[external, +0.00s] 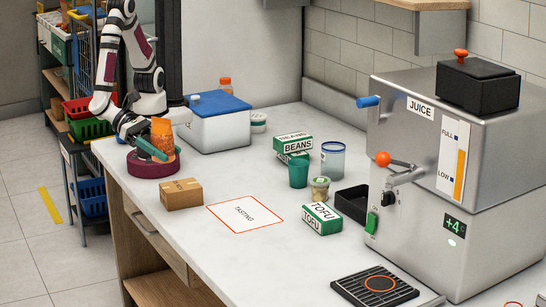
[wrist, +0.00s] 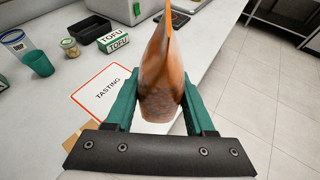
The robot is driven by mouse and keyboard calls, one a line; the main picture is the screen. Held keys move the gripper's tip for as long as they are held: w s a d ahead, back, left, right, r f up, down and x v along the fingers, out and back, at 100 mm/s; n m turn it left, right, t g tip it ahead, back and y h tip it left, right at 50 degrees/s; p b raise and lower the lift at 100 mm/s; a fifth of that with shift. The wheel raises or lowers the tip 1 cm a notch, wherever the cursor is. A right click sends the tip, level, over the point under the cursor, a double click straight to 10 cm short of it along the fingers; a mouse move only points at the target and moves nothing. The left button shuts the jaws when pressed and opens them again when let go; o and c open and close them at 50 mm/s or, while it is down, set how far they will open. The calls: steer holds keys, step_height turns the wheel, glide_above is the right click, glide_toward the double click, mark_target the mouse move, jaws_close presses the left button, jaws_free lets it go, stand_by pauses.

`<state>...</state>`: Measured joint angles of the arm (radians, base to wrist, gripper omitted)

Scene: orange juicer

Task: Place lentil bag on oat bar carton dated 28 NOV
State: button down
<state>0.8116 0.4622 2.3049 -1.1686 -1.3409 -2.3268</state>
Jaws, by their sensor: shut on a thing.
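My gripper (external: 158,152) is shut on an orange-brown bag (external: 161,132), which I take to be the lentil bag. In the wrist view the bag (wrist: 162,75) stands upright between the green fingers, wide at the bottom and pointed at the top. In the external view the gripper and bag are above or in front of a dark red round object (external: 152,170); I cannot tell if they touch it. A small brown carton (external: 181,194) sits on the counter just right of it. Its print is too small to read. In the wrist view the carton (wrist: 75,135) is mostly hidden behind the gripper.
A TASTING mat (external: 244,216) lies right of the carton. The juicer (external: 445,130) fills the right.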

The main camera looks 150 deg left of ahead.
steer(key=s+f+n+g+y, duration=0.2)
steer(key=s+n+g+y, duration=0.4)
steer(key=s, duration=1)
steer(key=n, duration=0.1)
glide_above(182, 185)
steer(key=shift+h, duration=0.3)
steer(key=f, duration=0.6)
steer(key=shift+s+d, duration=0.15)
steer(key=shift+d, duration=0.05)
steer(key=shift+a+f, duration=0.15)
steer(key=shift+f, duration=0.95)
steer(key=shift+a+f, duration=0.1)
steer(key=shift+f, duration=0.95)
steer(key=shift+f, duration=0.1)
steer(key=shift+c, duration=1.3)
jaws_free()
